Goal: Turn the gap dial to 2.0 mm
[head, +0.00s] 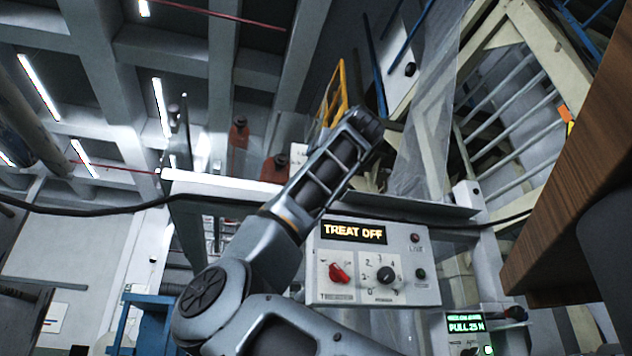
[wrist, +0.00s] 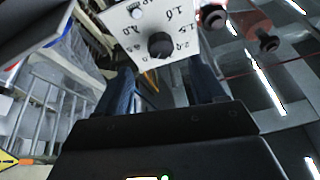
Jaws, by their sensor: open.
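The gap dial (wrist: 160,45) is a black round knob on a pale panel (wrist: 122,18) in the wrist view, with numbers such as 1.0, 1.5 and 2.0 around it. Its pointer is too small to read. My gripper (wrist: 162,88) is open; its two dark blue fingers stand apart below the panel in that view. The dial shows beyond the gap between them, and nothing is held. In the head view my gripper (head: 366,125) is at the raised end of my arm, and I cannot make out the gap dial there.
A control box (head: 326,292) reads TREAT OFF and carries a red switch (head: 340,273) and another black dial (head: 386,274). A metal ledge (head: 230,186) runs above it behind my arm. A clear film (head: 428,125) hangs to the right. A green-lit display (head: 465,322) is lower right.

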